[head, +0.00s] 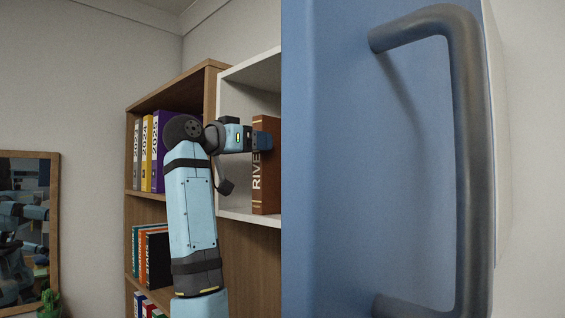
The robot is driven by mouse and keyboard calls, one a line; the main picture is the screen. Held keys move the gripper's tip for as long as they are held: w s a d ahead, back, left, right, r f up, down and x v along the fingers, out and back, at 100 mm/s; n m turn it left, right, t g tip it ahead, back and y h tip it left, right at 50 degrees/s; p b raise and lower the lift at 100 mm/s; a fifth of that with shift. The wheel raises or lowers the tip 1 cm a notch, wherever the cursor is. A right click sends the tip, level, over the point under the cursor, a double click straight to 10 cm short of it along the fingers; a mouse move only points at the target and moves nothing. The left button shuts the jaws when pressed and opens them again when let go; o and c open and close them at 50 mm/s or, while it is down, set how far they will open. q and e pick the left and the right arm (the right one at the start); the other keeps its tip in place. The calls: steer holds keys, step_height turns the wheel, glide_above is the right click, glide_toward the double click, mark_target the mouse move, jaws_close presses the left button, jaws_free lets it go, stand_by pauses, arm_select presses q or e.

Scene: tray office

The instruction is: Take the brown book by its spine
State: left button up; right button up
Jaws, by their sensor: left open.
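The brown book (267,186) stands upright in the white cabinet, its spine facing me with the letters "RIVE" showing. Its right part is cut off by the blue door. My left gripper (263,141) is at the upper part of the spine, coming in from the left, with a blue finger in front of the book. It is open; I cannot tell whether the fingers touch the book. My right gripper is not in view.
A blue door (335,170) with a thick grey handle (468,150) stands close in front and fills the right half. A wooden bookcase (212,95) with binders and books stands left of the white cabinet (236,205). A mirror (56,200) and a cactus (49,303) are far left.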

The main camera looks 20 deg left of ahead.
arm_select(q)
steer(key=p+x, duration=0.1)
steer(key=x, duration=0.1)
steer(key=p+x, duration=0.1)
steer(key=x, duration=0.2)
steer(key=shift+a+r, duration=0.1)
steer(key=shift+r, duration=0.1)
steer(key=shift+c, duration=1)
jaws_close()
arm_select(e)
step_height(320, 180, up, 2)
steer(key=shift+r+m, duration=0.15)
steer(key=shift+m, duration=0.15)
